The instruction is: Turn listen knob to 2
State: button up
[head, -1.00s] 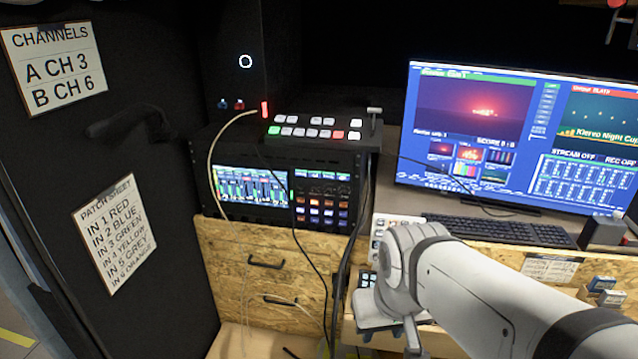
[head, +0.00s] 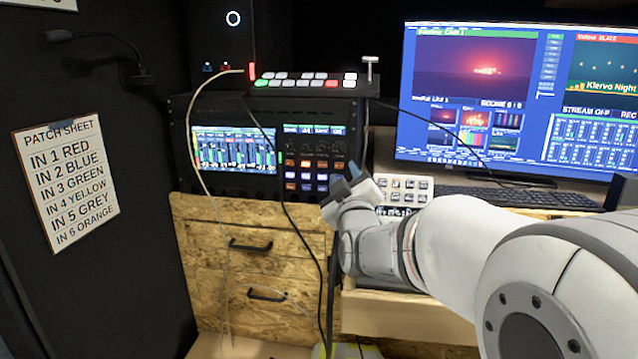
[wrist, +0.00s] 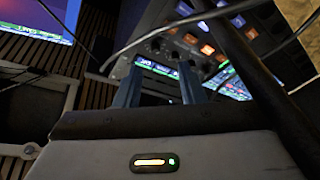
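The black rack control panel (head: 315,160) shows a row of small dark knobs under bright label strips, with rows of lit buttons below. I cannot tell which knob is the listen knob or read its setting. My gripper (head: 349,178) is at the panel's lower right, in front of the rack's right edge. In the wrist view, my gripper's two blue-grey fingers (wrist: 158,86) stand apart with nothing visible between them. The panel also shows beyond them in the wrist view (wrist: 190,45), with lit buttons and dark knobs.
A level-meter screen (head: 235,150) sits left of the panel. A switcher (head: 305,81) with a lever is on top. Loose cables (head: 290,215) hang before the rack and cross the wrist view. A white keypad (head: 405,188), keyboard (head: 500,197) and monitor (head: 510,100) are at the right.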

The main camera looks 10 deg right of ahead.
aim_at(338, 151)
jog(key=shift+t, duration=0.4)
jog(key=x, duration=0.8)
jog(key=shift+r, duration=0.1)
grip_shut()
jog(key=shift+a, duration=0.2)
jog(key=shift+d, duration=0.25)
jog(key=shift+h+b, duration=0.3)
jog(key=shift+b, duration=0.2)
